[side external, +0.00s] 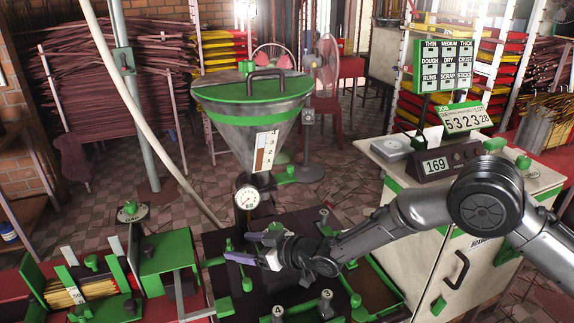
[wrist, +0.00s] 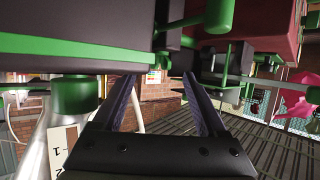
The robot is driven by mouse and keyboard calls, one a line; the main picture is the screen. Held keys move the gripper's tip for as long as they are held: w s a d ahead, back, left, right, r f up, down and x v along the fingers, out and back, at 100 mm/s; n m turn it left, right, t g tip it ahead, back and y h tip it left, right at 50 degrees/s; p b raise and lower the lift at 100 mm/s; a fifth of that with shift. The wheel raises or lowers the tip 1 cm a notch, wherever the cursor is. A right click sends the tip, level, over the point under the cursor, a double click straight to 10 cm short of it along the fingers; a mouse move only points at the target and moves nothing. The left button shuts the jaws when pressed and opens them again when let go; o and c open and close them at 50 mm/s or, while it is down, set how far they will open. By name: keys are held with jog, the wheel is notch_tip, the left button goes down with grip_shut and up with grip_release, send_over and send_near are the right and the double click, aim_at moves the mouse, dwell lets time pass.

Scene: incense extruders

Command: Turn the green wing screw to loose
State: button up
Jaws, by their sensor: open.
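My gripper (side external: 245,249) reaches left over the dark extruder bed in the side external view. Its two purple-grey fingers are apart with nothing visible held; they also show in the wrist view (wrist: 160,82). A small upright green fitting (side external: 229,245) stands close by the upper finger and may be the wing screw, but I cannot tell for certain. In the wrist view, thin green bars (wrist: 226,62) lie just right of the right finger. Whether the fingers touch any green part cannot be told.
A green-rimmed metal hopper (side external: 252,115) with a round gauge (side external: 247,197) stands behind my gripper. A green box (side external: 168,252) stands to the left. Numbered knobs (side external: 325,297) are in front. A cabinet (side external: 445,225) with a 169 display (side external: 435,166) is at the right.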

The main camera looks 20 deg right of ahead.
aim_at(233, 246)
jog(key=x, duration=0.4)
jog(key=shift+a, duration=0.1)
jog(key=shift+m+t+h, duration=0.4)
jog(key=shift+m+h, duration=0.1)
jog(key=shift+s+f+h, duration=0.1)
jog(key=shift+h, duration=0.2)
jog(key=r+v, duration=0.1)
jog(key=v, duration=1.3)
jog(key=w+d+r+m+t+h, duration=0.2)
jog(key=r+m, duration=0.6)
jog(key=m, duration=0.3)
jog(key=w+d+r+m+t+h, duration=0.2)
jog(key=r+m, duration=0.6)
jog(key=m, duration=0.4)
jog(key=shift+w+d+m+t+h, duration=0.3)
jog(key=shift+w+d, duration=0.25)
jog(key=shift+w, duration=0.2)
